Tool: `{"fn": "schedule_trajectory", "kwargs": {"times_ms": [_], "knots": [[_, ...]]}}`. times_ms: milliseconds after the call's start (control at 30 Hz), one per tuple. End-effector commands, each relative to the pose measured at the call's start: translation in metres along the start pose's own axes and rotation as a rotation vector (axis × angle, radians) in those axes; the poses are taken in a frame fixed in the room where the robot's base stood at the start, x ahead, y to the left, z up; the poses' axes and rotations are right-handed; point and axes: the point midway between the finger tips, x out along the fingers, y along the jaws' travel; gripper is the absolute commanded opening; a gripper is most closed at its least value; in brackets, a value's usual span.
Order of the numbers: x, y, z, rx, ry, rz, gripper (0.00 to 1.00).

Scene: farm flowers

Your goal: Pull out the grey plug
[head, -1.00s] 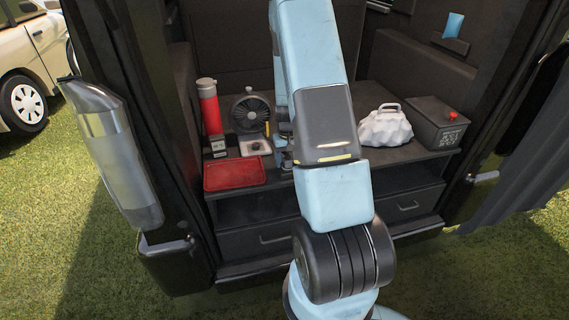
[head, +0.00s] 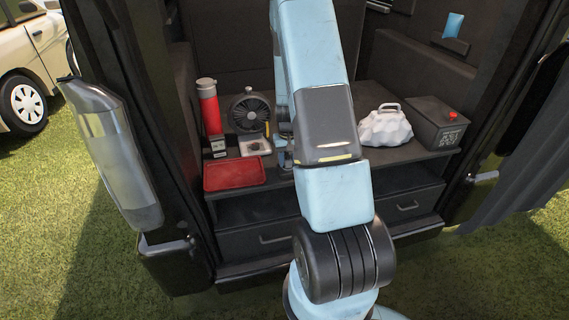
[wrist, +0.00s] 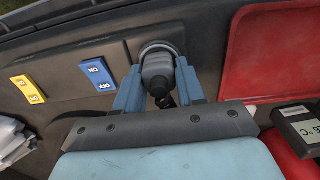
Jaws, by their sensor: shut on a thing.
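The grey plug (wrist: 157,68) is in the upper middle of the wrist view, with a dark cable at its near end. Its far end is at a round grey socket (wrist: 158,46) in the dark panel. I cannot tell how deep it sits. My gripper (wrist: 158,82) is shut on the plug, one blue-grey finger on each side. In the head view my gripper (head: 284,155) shows only partly at the shelf's front edge beside my arm, and the plug is hidden.
A blue switch (wrist: 97,74) and a yellow switch (wrist: 28,89) are left of the plug. A red tray (head: 234,174) is close by on the shelf. A fan (head: 251,116), red flask (head: 209,106), white bag (head: 385,130) and dark box (head: 436,125) stand behind.

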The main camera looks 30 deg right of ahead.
Motion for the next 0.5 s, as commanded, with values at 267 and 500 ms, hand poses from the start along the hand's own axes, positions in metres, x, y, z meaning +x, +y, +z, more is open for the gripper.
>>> {"fn": "schedule_trajectory", "kwargs": {"times_ms": [267,500], "knots": [[0.0,-0.0002,0.0001,0.0,0.0,0.0,0.04],[-0.0002,-0.0002,0.0001,0.0,0.0,0.0,0.0]]}}
